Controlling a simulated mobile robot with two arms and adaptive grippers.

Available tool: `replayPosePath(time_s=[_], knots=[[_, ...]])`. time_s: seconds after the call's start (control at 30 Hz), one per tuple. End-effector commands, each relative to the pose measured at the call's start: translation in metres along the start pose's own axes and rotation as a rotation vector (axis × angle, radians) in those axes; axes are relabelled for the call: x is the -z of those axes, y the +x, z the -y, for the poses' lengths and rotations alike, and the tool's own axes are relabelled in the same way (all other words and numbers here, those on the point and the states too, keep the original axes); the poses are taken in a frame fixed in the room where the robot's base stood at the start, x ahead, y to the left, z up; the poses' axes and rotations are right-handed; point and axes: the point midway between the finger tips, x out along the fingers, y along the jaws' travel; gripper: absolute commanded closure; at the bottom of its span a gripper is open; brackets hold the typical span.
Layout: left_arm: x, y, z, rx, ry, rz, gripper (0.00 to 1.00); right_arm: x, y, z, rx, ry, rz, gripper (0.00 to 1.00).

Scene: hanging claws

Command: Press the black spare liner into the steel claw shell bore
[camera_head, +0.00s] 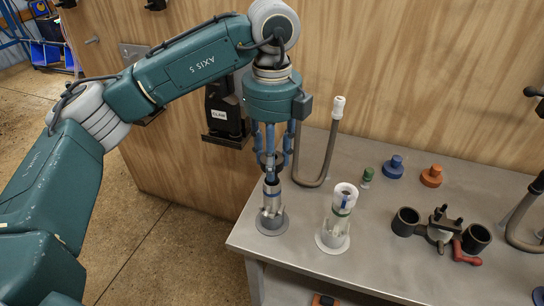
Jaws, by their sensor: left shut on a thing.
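The steel claw shell (271,214) stands upright in a grey round base near the left end of the bench. My left gripper (271,165) points straight down above it, with its fingers shut on a small black piece that looks like the black spare liner (271,185). The black piece is in line with the top of the shell and appears at its mouth. How deep it sits in the bore, and whether it touches the wall, I cannot tell. My right gripper is not in view.
A second claw unit (338,215) with green and blue bands stands close to the right. A hose (327,150) curves up behind. Green (367,176), blue (393,167) and orange (431,176) caps, and a clamp with black cups (442,232), stand further right. The bench's front middle is clear.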

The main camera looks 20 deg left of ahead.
Motion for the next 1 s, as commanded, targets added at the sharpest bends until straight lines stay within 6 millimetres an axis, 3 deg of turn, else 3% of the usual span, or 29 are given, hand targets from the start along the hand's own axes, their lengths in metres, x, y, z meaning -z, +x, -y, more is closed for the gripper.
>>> replayPosePath(time_s=[1.0], knots=[[0.000,0.032,0.000,0.000,0.000,0.000,1.00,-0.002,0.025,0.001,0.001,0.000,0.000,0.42]])
